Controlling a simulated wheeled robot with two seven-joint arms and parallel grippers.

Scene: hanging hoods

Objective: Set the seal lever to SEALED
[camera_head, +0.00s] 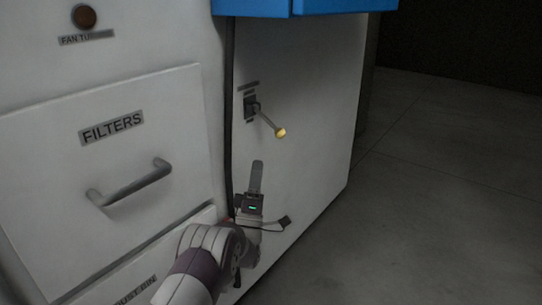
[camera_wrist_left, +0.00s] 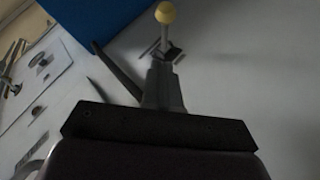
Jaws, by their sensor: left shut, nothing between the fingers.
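The seal lever (camera_head: 266,121) is a thin grey rod with a yellow ball knob on a dark mount on the cabinet's side panel. In the head view it slants down to the right. Small label plates above and below the mount are too blurred to read. The lever's knob (camera_wrist_left: 165,12) also shows at the top of the left wrist view, beyond my fingertips. My left gripper (camera_head: 257,164) is shut and empty, below the lever and apart from it in the head view. Its closed fingers (camera_wrist_left: 162,66) point toward the lever in the wrist view. My right gripper is not in view.
The white cabinet has a FILTERS drawer (camera_head: 111,128) with a protruding bar handle (camera_head: 130,185) at left. A lower drawer is partly hidden by my arm. A blue body (camera_head: 305,7) overhangs above the lever panel. The floor (camera_head: 440,190) at right is clear.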

